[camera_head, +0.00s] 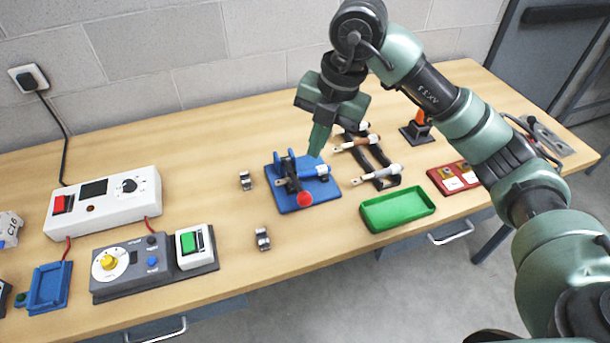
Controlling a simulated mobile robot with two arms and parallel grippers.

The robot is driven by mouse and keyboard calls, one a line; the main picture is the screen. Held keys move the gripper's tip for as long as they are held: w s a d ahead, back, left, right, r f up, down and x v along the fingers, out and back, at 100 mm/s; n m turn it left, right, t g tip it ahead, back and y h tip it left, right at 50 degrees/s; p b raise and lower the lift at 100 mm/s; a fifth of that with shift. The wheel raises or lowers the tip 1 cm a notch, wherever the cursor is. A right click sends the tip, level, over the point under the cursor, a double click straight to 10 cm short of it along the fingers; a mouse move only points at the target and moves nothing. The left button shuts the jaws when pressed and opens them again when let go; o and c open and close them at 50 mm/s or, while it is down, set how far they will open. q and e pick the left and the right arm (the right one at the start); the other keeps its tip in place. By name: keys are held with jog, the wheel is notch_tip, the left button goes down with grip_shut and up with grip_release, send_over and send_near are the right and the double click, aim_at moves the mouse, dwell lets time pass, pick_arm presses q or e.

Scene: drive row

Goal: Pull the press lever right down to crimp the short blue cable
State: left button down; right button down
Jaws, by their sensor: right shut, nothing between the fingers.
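The blue press (281,199) stands on the bench mid-picture. Its dark lever ends in a red knob (305,199), low at the front of the press, close above the base; I cannot tell whether it is fully down. The short blue cable (316,171) lies across the press, its left part hidden at the press jaws. My right gripper (316,154) is shut and empty, pointing down just behind and above the blue cable, apart from the red knob. My left gripper is not in view.
A green tray (397,209) lies right of the press. A rack (385,181) with several cables stands behind it. Two small metal clips (262,239) lie left of the press. A white power unit (104,203) and a grey control box (150,268) stand farther left.

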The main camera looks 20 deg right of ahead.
jog(key=m+p, duration=0.1)
jog(key=m, duration=0.4)
jog(key=m+g+p, duration=0.1)
jog(key=m+p, duration=0.4)
send_near(302, 197)
jog(key=f, duration=0.2)
jog(key=a+f, duration=0.1)
jog(key=f, duration=0.2)
jog(key=shift+a+f, duration=0.1)
jog(key=shift+f, duration=0.55)
jog(key=shift+w+f, duration=0.1)
